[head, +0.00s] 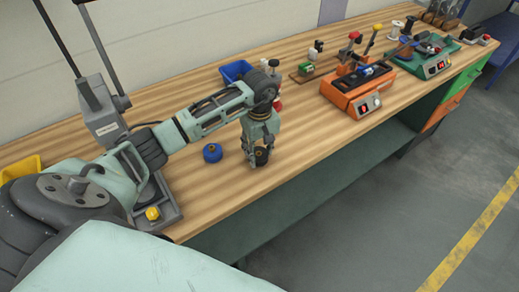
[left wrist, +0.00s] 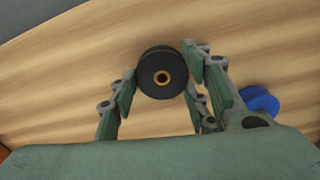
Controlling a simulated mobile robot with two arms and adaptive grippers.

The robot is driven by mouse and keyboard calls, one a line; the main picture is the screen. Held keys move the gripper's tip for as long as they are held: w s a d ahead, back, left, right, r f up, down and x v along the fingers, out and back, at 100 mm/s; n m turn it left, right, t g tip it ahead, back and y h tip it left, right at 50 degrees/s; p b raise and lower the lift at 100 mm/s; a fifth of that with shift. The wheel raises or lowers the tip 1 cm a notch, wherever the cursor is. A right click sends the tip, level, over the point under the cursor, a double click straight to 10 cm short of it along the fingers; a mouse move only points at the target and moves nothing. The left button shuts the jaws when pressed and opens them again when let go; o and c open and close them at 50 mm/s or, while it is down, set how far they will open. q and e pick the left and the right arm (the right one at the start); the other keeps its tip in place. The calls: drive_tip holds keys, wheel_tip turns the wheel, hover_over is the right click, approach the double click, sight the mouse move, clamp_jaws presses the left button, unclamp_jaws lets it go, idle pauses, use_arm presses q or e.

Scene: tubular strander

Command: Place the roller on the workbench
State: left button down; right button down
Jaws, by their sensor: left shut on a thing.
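The roller (left wrist: 160,72) is a black cylinder with a brass-coloured ring at its centre. My left gripper (left wrist: 163,82) is shut on it, with green finger pads on either side. In the head view the roller (head: 261,157) shows dark between the fingertips of my left gripper (head: 259,152), which points down over the near part of the wooden workbench (head: 310,141). The roller is at or just above the bench top; I cannot tell whether it touches. My right gripper is not in view.
A blue round part (head: 212,153) stands close to the left of my left gripper. A blue bin (head: 236,71) and an orange device (head: 357,93) are farther back. A grey stand (head: 101,115) is at the left. Bare bench lies right of the gripper.

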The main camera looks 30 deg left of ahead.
sight(260, 153)
use_arm(q)
drive_tip(key=c, duration=1)
unclamp_jaws()
drive_tip(key=shift+r, duration=0.15)
wheel_tip(260, 153, up, 12)
drive_tip(key=b, duration=0.3)
